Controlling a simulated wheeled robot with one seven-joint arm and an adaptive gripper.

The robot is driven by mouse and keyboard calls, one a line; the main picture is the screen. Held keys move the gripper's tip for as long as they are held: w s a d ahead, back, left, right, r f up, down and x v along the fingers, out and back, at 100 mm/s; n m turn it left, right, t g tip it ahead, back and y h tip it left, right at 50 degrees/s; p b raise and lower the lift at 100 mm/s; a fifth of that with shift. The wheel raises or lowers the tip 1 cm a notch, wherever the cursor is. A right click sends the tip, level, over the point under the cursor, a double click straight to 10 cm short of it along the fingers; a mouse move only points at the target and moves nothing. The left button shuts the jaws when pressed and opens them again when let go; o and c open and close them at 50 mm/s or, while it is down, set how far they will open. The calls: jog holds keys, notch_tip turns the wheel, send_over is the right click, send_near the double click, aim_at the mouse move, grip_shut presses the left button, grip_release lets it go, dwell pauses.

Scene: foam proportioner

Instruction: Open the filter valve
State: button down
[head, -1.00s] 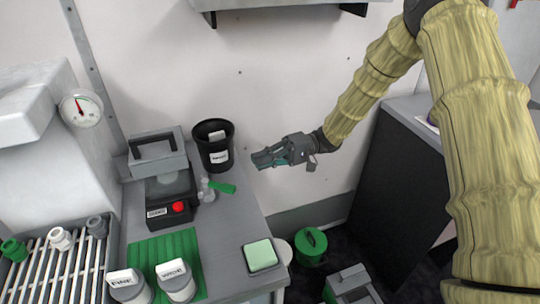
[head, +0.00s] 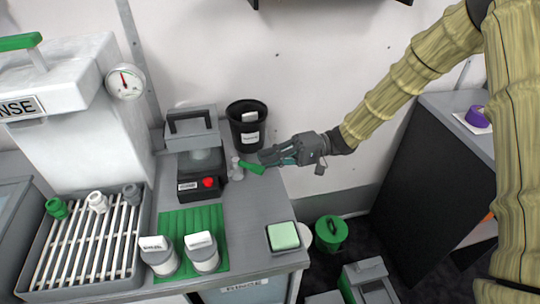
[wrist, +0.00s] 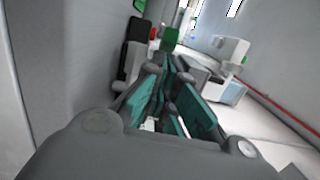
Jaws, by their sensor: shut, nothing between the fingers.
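The filter valve appears to be the small grey fitting (head: 236,170) with a green lever handle (head: 252,167), on the counter right of the black-and-grey device. The handle points right, toward the counter's edge. My gripper (head: 264,157) is shut and empty, coming in from the right, with its fingertips beside the handle's free end. In the wrist view, a green block (wrist: 170,38), likely the handle's end, shows just beyond the fingertips (wrist: 172,65). I cannot tell whether they touch.
A black bin (head: 247,124) stands close behind the handle. The device with a red button (head: 208,182) is left of it. A green sponge (head: 283,236) lies on a tray in front. White-capped bottles (head: 204,252) stand on a green mat. A rinse unit (head: 60,90) is at far left.

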aim_at(264, 170)
jog(key=shift+s+m+t+p, duration=0.25)
jog(key=shift+m+t+p, duration=0.15)
jog(key=shift+t+p, duration=0.15)
jog(key=shift+s+t, duration=0.1)
jog(key=shift+t, duration=0.15)
jog(key=s+m+t+p, duration=0.1)
jog(key=m+t+p, duration=0.1)
jog(key=t, duration=0.1)
jog(key=shift+s+r+y+p, duration=0.2)
jog(key=shift+s+y+p, duration=0.2)
jog(key=m+t, duration=0.1)
jog(key=s+m+t+p, duration=0.1)
jog(key=t, duration=0.1)
jog(key=s+m+t+p, duration=0.1)
jog(key=t, duration=0.1)
jog(key=shift+s+a+f, duration=0.1)
jog(key=shift+a+f, duration=0.05)
jog(key=shift+a, duration=0.15)
jog(key=shift+s+a+p, duration=0.35)
jog(key=shift+s+a, duration=0.1)
jog(key=shift+s, duration=0.2)
jog(key=shift+s+a+p, duration=0.3)
jog(key=shift+s+a, duration=0.15)
jog(key=shift+s, duration=0.2)
